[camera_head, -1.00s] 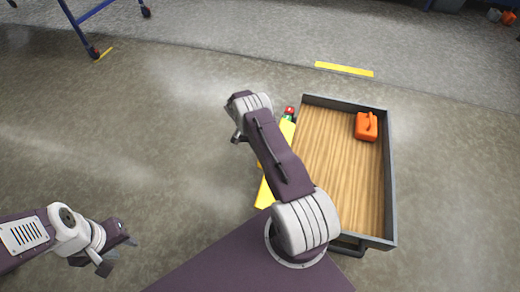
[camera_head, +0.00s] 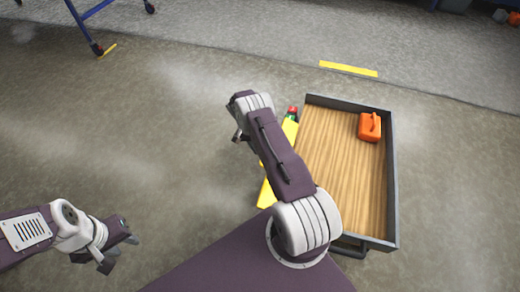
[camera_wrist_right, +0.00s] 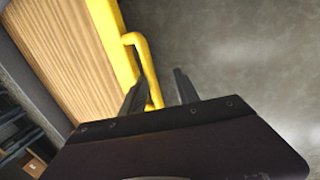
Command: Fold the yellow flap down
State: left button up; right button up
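The yellow flap (camera_head: 266,195) shows as a strip along the left side of the wood-floored cart (camera_head: 393,190), partly hidden by my right arm. In the right wrist view, the flap's yellow edge (camera_wrist_right: 113,42) runs beside the wooden floor, with a yellow bar handle (camera_wrist_right: 141,47) on it. My right gripper (camera_wrist_right: 160,82) is open. The handle's lower part shows between its fingers, close to the left finger; I cannot tell if they touch. In the head view the right fingertips are mostly hidden. My left gripper (camera_head: 122,254) is open and empty over the floor, far left of the cart.
An orange jerrycan (camera_head: 370,127) stands at the cart's back right. A small red and green object (camera_head: 292,113) is at its back left corner. A blue wheeled frame (camera_head: 82,22) stands at the far left. The concrete floor left of the cart is clear.

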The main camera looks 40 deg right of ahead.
jog(key=p+v, duration=0.4)
jog(key=v, duration=0.5)
